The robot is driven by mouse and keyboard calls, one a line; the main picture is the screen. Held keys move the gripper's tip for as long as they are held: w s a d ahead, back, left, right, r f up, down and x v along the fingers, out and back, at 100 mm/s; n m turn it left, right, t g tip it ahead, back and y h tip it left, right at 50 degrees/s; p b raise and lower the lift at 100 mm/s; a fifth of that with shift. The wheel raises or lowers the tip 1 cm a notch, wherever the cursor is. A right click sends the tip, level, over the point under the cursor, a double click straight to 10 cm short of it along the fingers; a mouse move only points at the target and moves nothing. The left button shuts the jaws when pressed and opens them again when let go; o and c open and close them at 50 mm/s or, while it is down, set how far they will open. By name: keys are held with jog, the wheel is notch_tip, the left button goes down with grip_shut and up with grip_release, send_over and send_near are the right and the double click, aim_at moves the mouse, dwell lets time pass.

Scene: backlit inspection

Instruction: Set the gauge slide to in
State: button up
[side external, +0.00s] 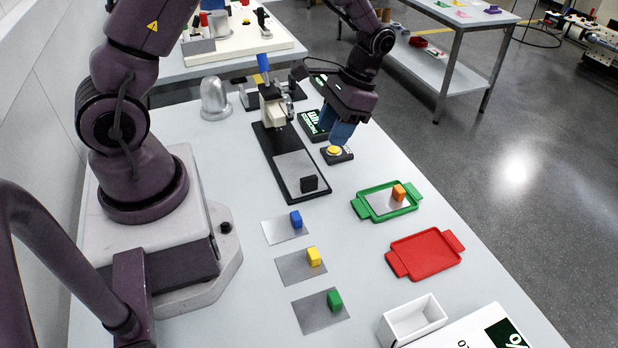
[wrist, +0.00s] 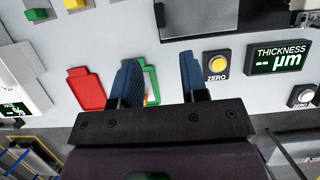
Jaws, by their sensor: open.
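The gauge slide is a grey plate (side external: 292,163) with a black block-shaped handle (side external: 308,184) at its near end, on a long black base (side external: 265,140). The plate lies out toward the near end, clear of the gauge head (side external: 272,105) at the far end. In the wrist view part of the plate (wrist: 205,15) shows at the top edge. My gripper (side external: 341,135) has blue fingers and is open and empty, above the area around the yellow ZERO button (side external: 334,150), right of the base. In the wrist view its fingers (wrist: 158,72) are spread apart over the table.
Nearby stand a thickness display (wrist: 279,59), a green tray (side external: 405,209) with a plate and orange block, and a red tray (side external: 430,254). Plates with blue (side external: 295,219), yellow (side external: 313,256) and green (side external: 334,300) blocks lie nearer. A white box (side external: 412,320) stands at the front.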

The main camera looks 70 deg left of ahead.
aim_at(310, 177)
jog(key=x, duration=1.2)
jog(key=shift+s+f, duration=0.2)
jog(key=shift+f, duration=0.1)
grip_shut()
